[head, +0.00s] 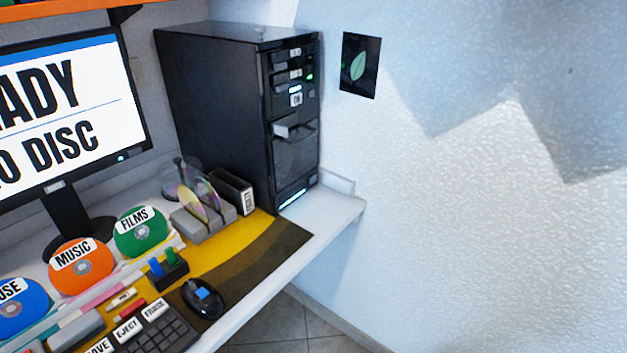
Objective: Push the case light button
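A black computer tower (215,115) stands upright at the back right of the desk. Its narrow front panel faces right and toward me. On the upper front are small labelled slots, a green light (309,77), a bright cyan light (295,89) and a small white label (296,100) that seems to read "ON". I cannot tell for certain which of these small parts is the case light button. A cyan-white strip (292,198) glows at the bottom of the front. A grey tray or flap (289,128) sticks out mid-front. Neither of my grippers is in view.
A monitor (135,100) stands left of the tower. Labelled discs, including a green FILMS disc (141,232), a disc rack (203,222), a mouse (203,298) and a keyboard (150,335) occupy the desk. The space right of the desk edge (330,218) is open up to the wall.

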